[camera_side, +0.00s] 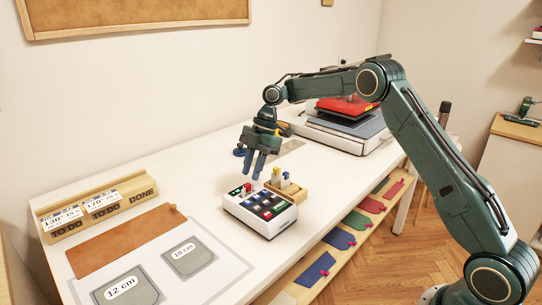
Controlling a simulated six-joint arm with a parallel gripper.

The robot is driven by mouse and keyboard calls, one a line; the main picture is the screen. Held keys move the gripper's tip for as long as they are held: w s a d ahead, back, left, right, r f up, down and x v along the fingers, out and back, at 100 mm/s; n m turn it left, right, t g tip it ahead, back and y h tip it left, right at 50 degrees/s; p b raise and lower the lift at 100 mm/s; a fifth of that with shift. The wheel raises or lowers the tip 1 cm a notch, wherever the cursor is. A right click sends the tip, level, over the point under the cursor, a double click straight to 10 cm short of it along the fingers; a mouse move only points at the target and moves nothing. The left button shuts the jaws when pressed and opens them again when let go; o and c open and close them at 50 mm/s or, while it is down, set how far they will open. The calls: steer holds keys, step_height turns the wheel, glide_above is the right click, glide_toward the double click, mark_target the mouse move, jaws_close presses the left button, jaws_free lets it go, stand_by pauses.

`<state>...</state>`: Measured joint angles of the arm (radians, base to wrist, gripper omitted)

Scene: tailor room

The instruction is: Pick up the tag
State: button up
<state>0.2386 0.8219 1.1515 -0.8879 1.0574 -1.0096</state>
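I cannot tell for sure which thing is the tag. A small red-and-white piece (247,188) stands at the back left of a white box (258,222) with several coloured squares on its top. My gripper (252,174) points down above the back of this box, apart from it. Its two blue fingers are apart, with a narrow gap and nothing visible between them. White cards with numbers (66,217) stand in a wooden rack (120,206) marked TO DO, TO DO and DONE at the left.
A small wooden holder (290,191) with upright pieces stands behind the white box. A heat press (345,120) is at the back. Brown fabric (128,240) and grey templates (188,257) lie at front left. Coloured pieces (340,238) lie on a lower shelf.

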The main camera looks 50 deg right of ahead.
mark_target(248, 184)
steer(key=shift+x, duration=2.2)
steer(key=shift+c, duration=0.4)
jaws_close()
